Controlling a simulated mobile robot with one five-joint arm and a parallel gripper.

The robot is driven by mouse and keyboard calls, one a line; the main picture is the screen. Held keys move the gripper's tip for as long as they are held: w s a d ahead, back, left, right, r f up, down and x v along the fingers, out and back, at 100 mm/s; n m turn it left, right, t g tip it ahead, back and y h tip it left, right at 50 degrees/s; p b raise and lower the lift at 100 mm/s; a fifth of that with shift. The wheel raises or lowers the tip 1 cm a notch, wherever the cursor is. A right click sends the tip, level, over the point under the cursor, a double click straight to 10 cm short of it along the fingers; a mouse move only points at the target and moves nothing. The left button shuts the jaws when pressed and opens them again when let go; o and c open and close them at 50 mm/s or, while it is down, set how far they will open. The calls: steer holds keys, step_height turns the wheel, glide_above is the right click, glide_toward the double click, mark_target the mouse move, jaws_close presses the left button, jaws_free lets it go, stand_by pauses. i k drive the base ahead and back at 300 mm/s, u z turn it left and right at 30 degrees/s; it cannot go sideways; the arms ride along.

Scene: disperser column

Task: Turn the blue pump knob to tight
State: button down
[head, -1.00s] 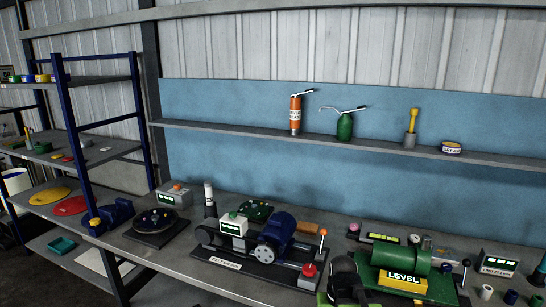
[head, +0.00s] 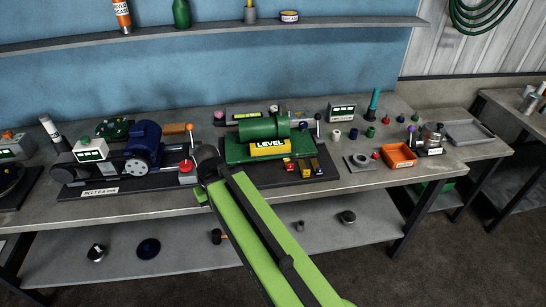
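I cannot tell for sure which part is the blue pump knob. A metal unit with a label (head: 432,138) stands at the right end of the bench, with a small purple-blue knob (head: 411,129) on its left side. A blue motor-like body (head: 145,138) sits on a belt-drive base at the left. My green arm reaches up from the bottom centre and ends in a dark rounded joint in front of the bench. My gripper's fingers do not show, and nothing is seen held.
The green cylinder machine (head: 265,129) marked LEVEL stands mid-bench behind my arm. An orange tray (head: 398,156), a grey ring block (head: 360,162) and several small knobs are to its right. A lower shelf (head: 180,263) holds a few round parts. Open floor lies at lower right.

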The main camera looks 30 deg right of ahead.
mark_target(303, 125)
steer(key=z, duration=0.35)
steer(key=k, duration=0.4)
steer(key=z, duration=0.45)
steer(key=i, duration=0.5)
steer(key=z, duration=0.3)
steer(key=k, duration=0.6)
steer(key=u, duration=0.35)
steer(key=i, duration=0.5)
steer(key=z, duration=0.05)
